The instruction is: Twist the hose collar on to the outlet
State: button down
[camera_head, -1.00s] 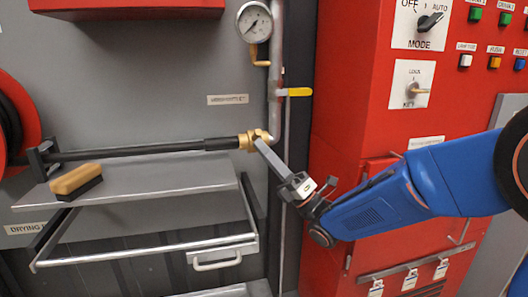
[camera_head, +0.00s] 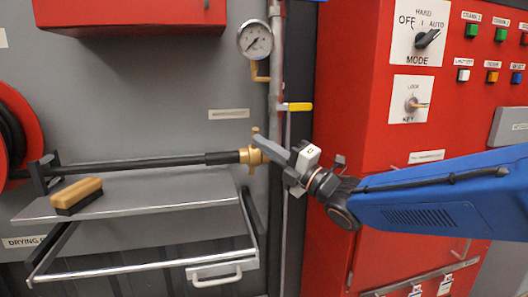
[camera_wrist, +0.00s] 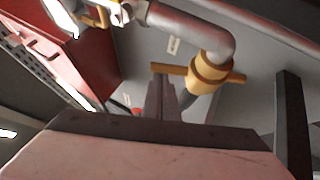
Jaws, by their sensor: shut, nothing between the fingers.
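The brass hose collar (camera_head: 252,156) sits at the right end of the black hose (camera_head: 150,163) in the head view, with lugs sticking out above and below. The wrist view shows the brass collar (camera_wrist: 210,73) with its bar-like lugs, at the end of the grey outlet pipe (camera_wrist: 195,33). My gripper (camera_head: 264,146) is shut and empty, its fingertips close to the collar's right side. In the wrist view my closed fingers (camera_wrist: 161,92) point up just left of the collar, near its left lug. I cannot tell whether they touch it.
A pressure gauge (camera_head: 255,41) and a yellow-handled valve (camera_head: 297,107) are on the pipe above. A brush (camera_head: 77,194) lies on the grey shelf (camera_head: 160,203) at left. A red control cabinet (camera_head: 358,110) stands at right.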

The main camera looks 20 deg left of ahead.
jog(key=shift+w+a+r, duration=0.15)
jog(key=shift+w+r, duration=0.1)
jog(key=shift+r, duration=0.2)
dwell(0.4)
